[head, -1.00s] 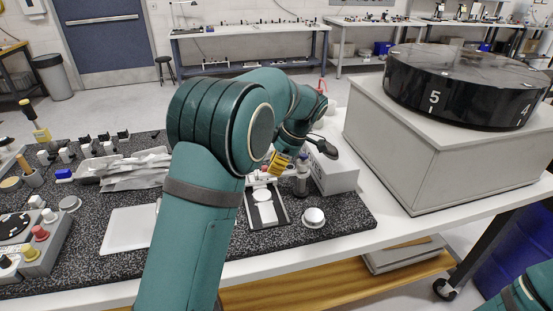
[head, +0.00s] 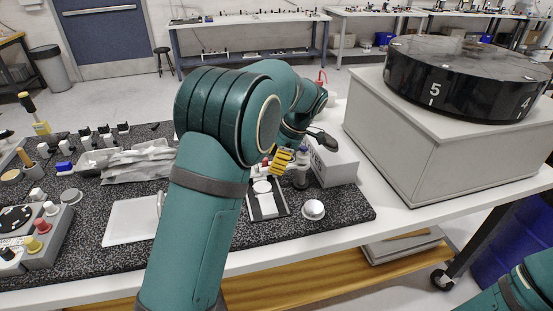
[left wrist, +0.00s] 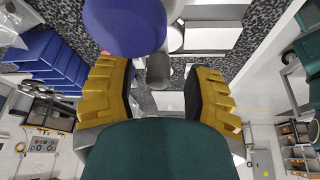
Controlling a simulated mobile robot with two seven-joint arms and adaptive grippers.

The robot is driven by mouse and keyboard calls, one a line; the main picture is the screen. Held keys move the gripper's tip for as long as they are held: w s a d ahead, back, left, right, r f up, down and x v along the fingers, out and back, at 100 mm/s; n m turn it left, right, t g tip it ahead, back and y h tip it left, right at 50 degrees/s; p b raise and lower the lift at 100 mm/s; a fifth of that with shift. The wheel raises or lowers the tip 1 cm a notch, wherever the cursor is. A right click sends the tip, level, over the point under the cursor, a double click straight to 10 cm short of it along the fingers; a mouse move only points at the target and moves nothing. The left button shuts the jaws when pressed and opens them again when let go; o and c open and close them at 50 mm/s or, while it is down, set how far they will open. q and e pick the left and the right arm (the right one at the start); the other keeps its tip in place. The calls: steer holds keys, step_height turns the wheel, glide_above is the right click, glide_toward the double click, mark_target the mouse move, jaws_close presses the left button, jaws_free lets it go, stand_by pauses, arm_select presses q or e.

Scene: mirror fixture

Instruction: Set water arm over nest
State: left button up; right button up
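A flat dark-edged fixture with a white round disc (head: 262,187) lies on the speckled mat; it may be the nest. A grey upright cylinder (head: 300,176) stands just right of it; I cannot tell whether it belongs to the water arm. My left gripper (head: 284,162) hangs by the cylinder's top, its yellow fingers partly hidden by my arm. In the left wrist view the fingers (left wrist: 158,97) are wide apart, with a grey cylinder end (left wrist: 158,70) seen between them, touching neither. A blue-purple rounded thing (left wrist: 125,25) looms close to that camera. My right gripper is out of view.
A white box (head: 334,166) stands right of the cylinder, with a dark oval piece (head: 323,140) above it. A silver-topped knob (head: 313,210) sits in front. A white tray (head: 130,221) lies left of my arm. A large grey cabinet (head: 430,150) bears a black numbered drum (head: 460,82).

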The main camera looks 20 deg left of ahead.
arm_select(q)
steer(key=shift+w+r, duration=0.1)
steer(key=shift+r, duration=0.05)
steer(key=v, duration=1.2)
stand_by(0.3)
